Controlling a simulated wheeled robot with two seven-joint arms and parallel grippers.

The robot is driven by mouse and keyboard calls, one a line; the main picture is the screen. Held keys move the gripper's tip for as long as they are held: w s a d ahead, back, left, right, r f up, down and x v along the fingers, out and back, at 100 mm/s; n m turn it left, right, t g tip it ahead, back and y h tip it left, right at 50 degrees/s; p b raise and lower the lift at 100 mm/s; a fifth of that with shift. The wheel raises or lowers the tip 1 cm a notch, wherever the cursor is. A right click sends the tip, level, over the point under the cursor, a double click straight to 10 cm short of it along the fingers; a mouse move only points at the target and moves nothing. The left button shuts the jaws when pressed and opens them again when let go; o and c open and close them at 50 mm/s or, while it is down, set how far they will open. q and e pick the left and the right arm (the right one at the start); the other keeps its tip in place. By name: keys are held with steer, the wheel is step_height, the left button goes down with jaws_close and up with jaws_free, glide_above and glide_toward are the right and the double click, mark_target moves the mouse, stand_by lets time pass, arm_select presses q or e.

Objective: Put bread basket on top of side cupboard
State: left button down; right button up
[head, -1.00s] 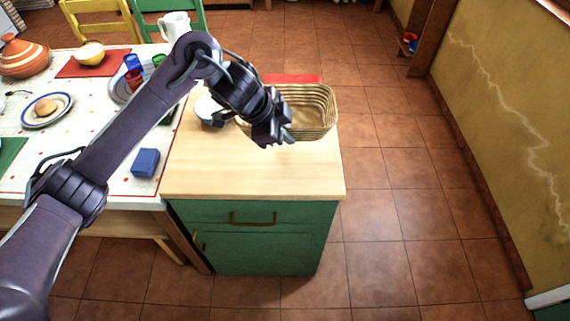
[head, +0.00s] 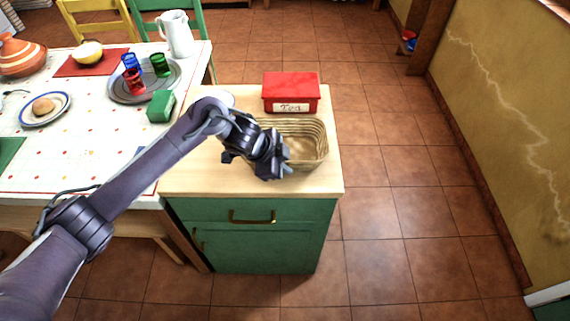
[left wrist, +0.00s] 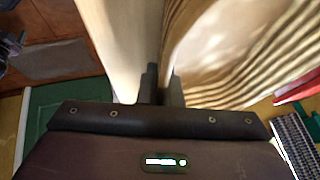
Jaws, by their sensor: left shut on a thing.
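The bread basket (head: 308,142) is a woven tan oval basket, over the wooden top of the green side cupboard (head: 262,185). My left gripper (head: 284,170) is shut on the basket's near rim, and my arm covers the basket's left part. In the left wrist view the basket's striped wall (left wrist: 235,45) rises from between the fingers (left wrist: 162,85). The basket appears to be at or very near the wooden top; I cannot tell whether it touches. My right gripper is not in view.
A red tea box (head: 290,92) stands on the cupboard behind the basket. The dining table to the left holds a white jug (head: 176,34), a tray with glasses (head: 118,93), a green block (head: 160,106) and a plate with a bun (head: 45,108). The cupboard top's front is clear.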

arm_select(q)
steer(key=shift+f, duration=0.15)
steer(key=c, duration=1.6)
jaws_free()
steer(key=shift+a+r, duration=0.15)
steer(key=shift+r, duration=0.3)
steer(key=v, duration=1.1)
steer(key=shift+s+r, duration=0.15)
